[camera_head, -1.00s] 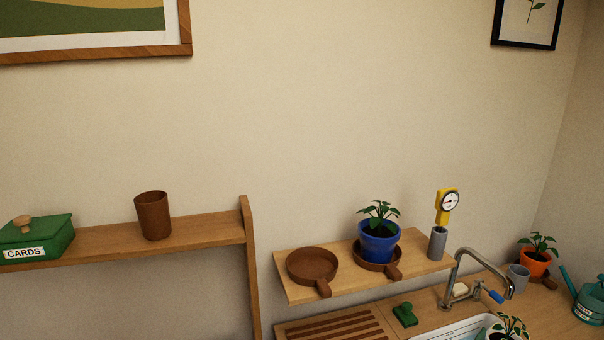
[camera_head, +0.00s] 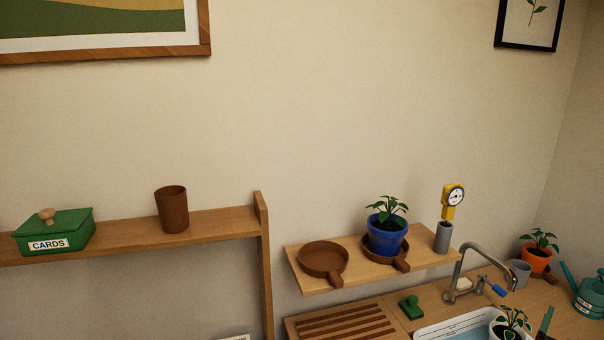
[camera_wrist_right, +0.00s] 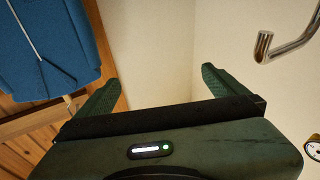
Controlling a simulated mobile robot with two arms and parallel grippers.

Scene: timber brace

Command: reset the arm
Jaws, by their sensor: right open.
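My right gripper (camera_wrist_right: 161,92) shows in the right wrist view. Its two dark green fingers are wide apart, with nothing between them but the pale wall behind. A slim dark green piece (camera_head: 545,322) stands at the bottom right of the head view, beside a potted plant; I cannot tell whether it is part of my right gripper. My left gripper is not in view.
A shelf (camera_head: 300,282) holds brown saucers, a blue pot (camera_head: 387,240) and a yellow gauge (camera_head: 453,197). Below are a faucet (camera_head: 487,250) and a sink. Left, a shelf holds a green card box (camera_head: 68,232) and brown cup (camera_head: 172,209). A blue object (camera_wrist_right: 50,45) is near the right wrist.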

